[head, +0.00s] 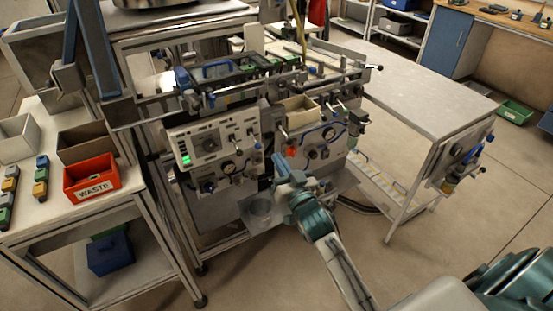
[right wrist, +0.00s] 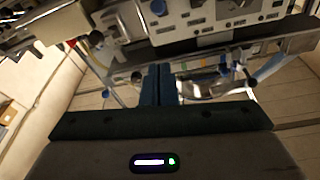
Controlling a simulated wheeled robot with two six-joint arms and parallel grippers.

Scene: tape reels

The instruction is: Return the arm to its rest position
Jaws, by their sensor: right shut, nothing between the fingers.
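My right gripper (head: 279,163) reaches up from the lower middle of the head view, in front of the machine (head: 215,150). Its blue fingertips point at the lower front of the machine, near the control panels. In the right wrist view the two blue fingers (right wrist: 158,82) are side by side with no object between them, so the gripper is shut and empty. I cannot tell whether the fingertips touch the machine. My left gripper is not in view.
A grey table (head: 430,95) extends right. An orange waste bin (head: 92,182) stands on the left bench. Open floor (head: 250,275) lies in front.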

